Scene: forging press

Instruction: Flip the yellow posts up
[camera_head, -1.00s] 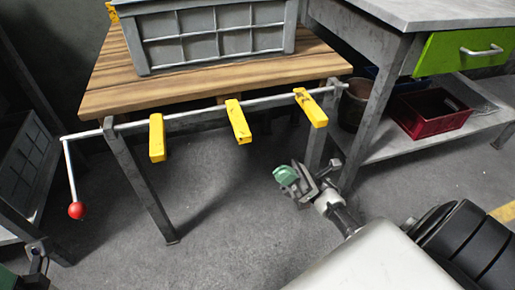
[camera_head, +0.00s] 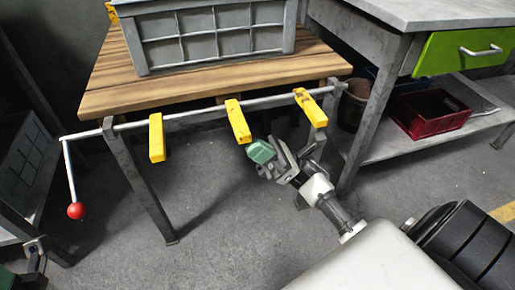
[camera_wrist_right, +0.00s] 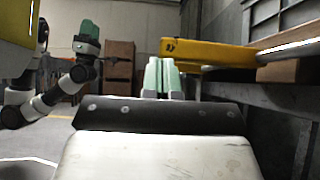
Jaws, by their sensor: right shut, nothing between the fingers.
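Three yellow posts hang down and forward from a metal rod along the table's front edge: left (camera_head: 156,138), middle (camera_head: 238,122) and right (camera_head: 311,108). The rod (camera_head: 190,115) has a lever at its left end with a red ball (camera_head: 76,211), hanging down. My right gripper (camera_head: 260,151) is shut and empty, its green fingertips just below and right of the middle post's lower end. In the right wrist view, its fingers (camera_wrist_right: 161,76) are together, with a yellow post (camera_wrist_right: 208,53) close on the right; contact is unclear. My left gripper (camera_wrist_right: 88,38) shows at the left there; its opening is unclear.
A grey crate (camera_head: 215,43) stands on the wooden table (camera_head: 105,88). Right of it is a grey workbench (camera_head: 420,12) with a green drawer (camera_head: 465,50) and a red bin (camera_head: 432,113) on its lower shelf. The floor below the posts is clear.

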